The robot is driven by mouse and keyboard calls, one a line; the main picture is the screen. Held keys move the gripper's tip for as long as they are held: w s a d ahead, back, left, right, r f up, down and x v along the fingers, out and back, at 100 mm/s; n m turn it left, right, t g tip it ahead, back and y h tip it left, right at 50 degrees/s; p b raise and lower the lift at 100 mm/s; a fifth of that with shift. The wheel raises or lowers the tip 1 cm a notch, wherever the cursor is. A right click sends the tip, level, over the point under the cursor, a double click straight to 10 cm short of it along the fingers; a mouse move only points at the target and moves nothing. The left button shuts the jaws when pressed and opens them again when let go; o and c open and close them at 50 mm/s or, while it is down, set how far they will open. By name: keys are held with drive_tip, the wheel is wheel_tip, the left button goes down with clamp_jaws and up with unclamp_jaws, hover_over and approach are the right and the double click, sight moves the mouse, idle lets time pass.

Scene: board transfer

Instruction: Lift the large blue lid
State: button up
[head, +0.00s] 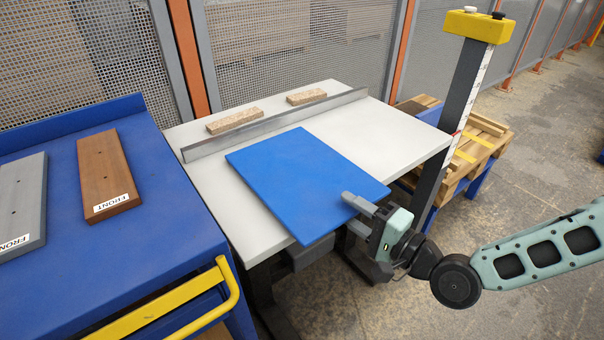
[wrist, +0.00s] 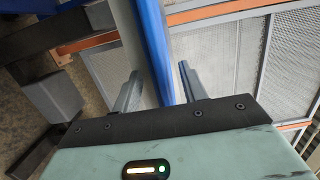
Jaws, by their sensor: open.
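The large blue lid (head: 300,180) is a flat square board lying on the white table, with its near corner jutting past the table's front edge. My gripper (head: 352,212) is at the lid's right front edge. In the wrist view the lid (wrist: 152,45) shows edge-on as a blue strip running between the two fingers of my gripper (wrist: 158,90). The fingers are open, one on each side of the edge, with a gap visible at least on the right side. In the head view the lower finger is mostly hidden.
The white table (head: 390,130) has a metal rail (head: 275,124) along its back, with two chipboard blocks (head: 235,120) behind it. A blue bench (head: 150,240) on the left holds a brown board (head: 108,170) and a grey board (head: 22,205). A post (head: 455,120) stands at the right.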

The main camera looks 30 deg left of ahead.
clamp_jaws()
drive_tip(key=shift+r, duration=0.1)
